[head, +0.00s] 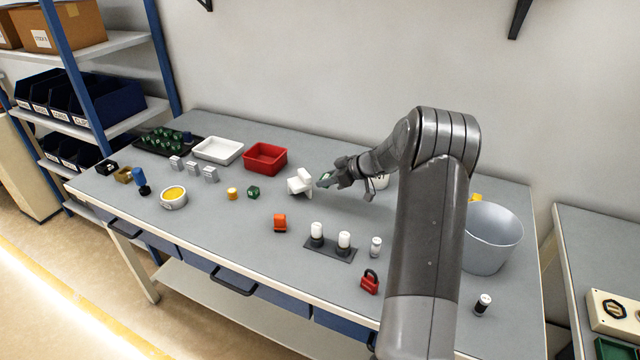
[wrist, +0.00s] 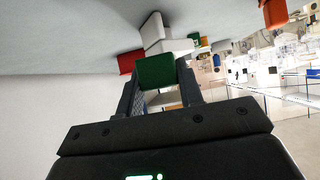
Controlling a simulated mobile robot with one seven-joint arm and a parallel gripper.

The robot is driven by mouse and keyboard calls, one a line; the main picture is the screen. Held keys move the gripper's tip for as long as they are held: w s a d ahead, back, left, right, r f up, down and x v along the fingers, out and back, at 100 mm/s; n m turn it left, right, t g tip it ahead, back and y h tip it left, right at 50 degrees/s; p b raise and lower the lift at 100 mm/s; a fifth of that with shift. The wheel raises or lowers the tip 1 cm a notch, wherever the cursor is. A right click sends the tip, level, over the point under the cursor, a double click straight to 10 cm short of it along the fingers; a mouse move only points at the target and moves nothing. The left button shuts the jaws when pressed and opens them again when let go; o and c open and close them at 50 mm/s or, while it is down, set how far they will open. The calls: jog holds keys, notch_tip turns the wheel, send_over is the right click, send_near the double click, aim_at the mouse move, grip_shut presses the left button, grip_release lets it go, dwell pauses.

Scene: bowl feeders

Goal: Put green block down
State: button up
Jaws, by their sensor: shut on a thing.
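My gripper (head: 330,180) reaches over the back middle of the table in the head view. It is shut on a green block (wrist: 157,71), which sits between the two fingers in the wrist view. In the head view only a small bit of the block shows at the fingertips. A white blocky object (head: 299,183) is just left of the fingertips; it also shows beyond the held block in the wrist view (wrist: 154,31). I cannot tell how far the block is above the table (head: 220,230).
A red tray (head: 265,170) and white tray (head: 218,162) stand at the back left. A small dark green piece (head: 253,192), yellow piece (head: 232,193) and orange piece (head: 280,223) lie in front. A grey bucket (head: 492,255) stands right. Clear table lies at middle left.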

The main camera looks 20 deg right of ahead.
aim_at(310, 177)
jog(key=s+d, duration=1.2)
jog(key=shift+m+t+h, duration=0.5)
jog(key=shift+m+h, duration=0.1)
jog(key=shift+m, duration=0.1)
jog(key=w+a+r, duration=0.1)
jog(key=w+a, duration=0.4)
jog(key=w+a+r, duration=0.1)
jog(key=w+a, duration=0.4)
jog(key=a, duration=0.1)
jog(key=w+a+r, duration=0.1)
jog(key=w+a, duration=0.4)
jog(key=shift+w+a, duration=0.2)
jog(key=shift+w, duration=0.05)
jog(key=w+a+m+t+h, duration=0.1)
jog(key=w+a+m+h, duration=0.85)
jog(key=m+h, duration=0.2)
jog(key=shift+m, duration=0.35)
jog(key=f, duration=0.6)
jog(key=a+f, duration=0.1)
jog(key=f, duration=0.2)
jog(key=shift+s+f, duration=0.15)
jog(key=shift+f, duration=0.2)
jog(key=o, duration=1)
jog(key=shift+f+y, duration=0.1)
jog(key=shift+y, duration=0.15)
jog(key=shift+o, duration=0.2)
